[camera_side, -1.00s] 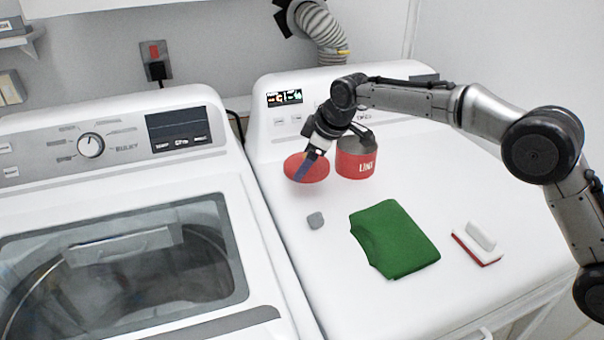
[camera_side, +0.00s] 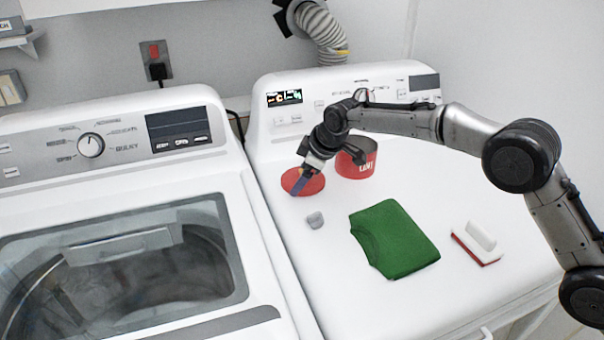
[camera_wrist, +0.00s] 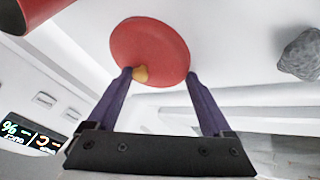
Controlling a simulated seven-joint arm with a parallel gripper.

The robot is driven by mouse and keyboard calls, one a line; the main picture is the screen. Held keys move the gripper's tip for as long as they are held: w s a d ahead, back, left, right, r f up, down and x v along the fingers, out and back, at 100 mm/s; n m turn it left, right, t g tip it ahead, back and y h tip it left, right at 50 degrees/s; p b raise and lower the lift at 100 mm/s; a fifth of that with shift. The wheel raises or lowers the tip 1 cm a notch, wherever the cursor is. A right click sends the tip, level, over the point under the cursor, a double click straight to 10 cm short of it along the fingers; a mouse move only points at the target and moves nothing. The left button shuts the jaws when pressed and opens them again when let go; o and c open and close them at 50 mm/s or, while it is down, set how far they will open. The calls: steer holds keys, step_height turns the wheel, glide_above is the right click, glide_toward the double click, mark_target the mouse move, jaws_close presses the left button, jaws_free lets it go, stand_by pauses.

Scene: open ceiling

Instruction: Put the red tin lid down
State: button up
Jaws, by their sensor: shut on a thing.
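The red tin lid (camera_side: 290,180) is a round disc on or just above the white dryer top, left of the red tin. I cannot tell whether it touches the surface. My gripper (camera_side: 298,190) reaches down to it, with a purple finger across its front in the side view. In the wrist view the lid (camera_wrist: 150,45) shows a tan knob (camera_wrist: 140,74) between the purple fingers of my gripper (camera_wrist: 159,75), close to the left one. My gripper is shut on the lid. The red tin (camera_side: 352,166) stands open and upright behind my wrist, partly hidden.
A grey lump (camera_side: 315,220) lies just in front of the lid. A folded green cloth (camera_side: 395,240) and a white and red brush (camera_side: 477,243) lie further right. The dryer panel (camera_side: 290,118) rises behind. The front of the dryer top is clear.

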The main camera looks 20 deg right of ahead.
steer(key=shift+f, duration=0.1)
steer(key=shift+f, duration=0.35)
steer(key=o, duration=1.1)
steer(key=shift+f, duration=0.1)
steer(key=shift+o, duration=0.2)
steer(key=shift+s+f, duration=0.15)
steer(key=shift+f, duration=0.1)
steer(key=w+v, duration=0.1)
steer(key=v, duration=1.2)
steer(key=shift+r, duration=0.65)
steer(key=shift+s+a, duration=0.1)
